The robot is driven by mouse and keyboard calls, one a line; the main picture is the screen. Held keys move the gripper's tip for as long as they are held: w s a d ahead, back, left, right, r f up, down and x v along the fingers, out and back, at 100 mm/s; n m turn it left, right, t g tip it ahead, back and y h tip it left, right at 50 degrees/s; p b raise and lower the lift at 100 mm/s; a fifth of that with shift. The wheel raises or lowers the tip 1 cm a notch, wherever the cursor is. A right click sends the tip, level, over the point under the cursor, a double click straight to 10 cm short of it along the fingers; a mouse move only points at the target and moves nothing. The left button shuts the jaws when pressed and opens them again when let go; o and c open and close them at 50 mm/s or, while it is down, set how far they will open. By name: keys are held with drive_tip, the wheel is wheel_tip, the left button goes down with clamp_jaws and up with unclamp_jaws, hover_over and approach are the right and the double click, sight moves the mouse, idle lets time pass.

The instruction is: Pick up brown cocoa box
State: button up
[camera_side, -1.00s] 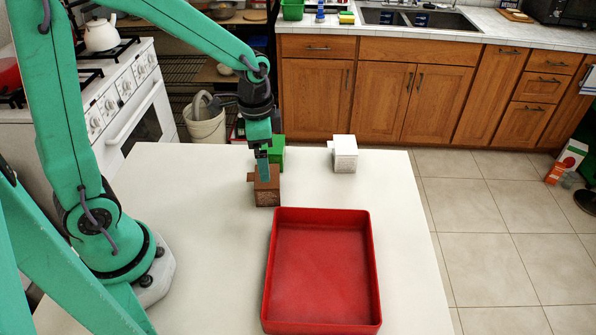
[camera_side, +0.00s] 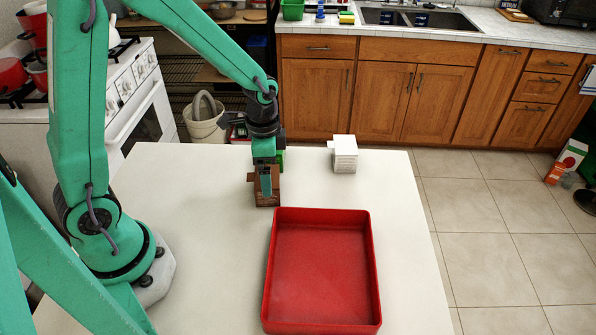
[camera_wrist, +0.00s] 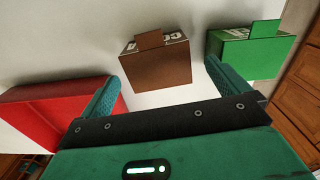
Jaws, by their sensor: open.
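The brown cocoa box (camera_side: 268,200) stands on the white table just behind the red tray. My gripper (camera_side: 266,188) is open, pointing down, and in the side view its fingers overlap the box and hide part of it. In the wrist view the box (camera_wrist: 156,66), with part of its lettering showing, appears between the two spread fingers (camera_wrist: 162,72). No finger visibly touches it there.
A green box (camera_wrist: 245,58) stands close beside the brown one; in the side view it is mostly hidden behind my gripper. A white box (camera_side: 345,156) stands to the right. The red tray (camera_side: 374,270) is in front. The table's left part is clear.

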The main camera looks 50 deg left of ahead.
drive_tip(key=shift+s+f, duration=0.15)
drive_tip(key=shift+f, duration=2.45)
drive_tip(key=shift+c, duration=0.2)
drive_tip(key=c, duration=1)
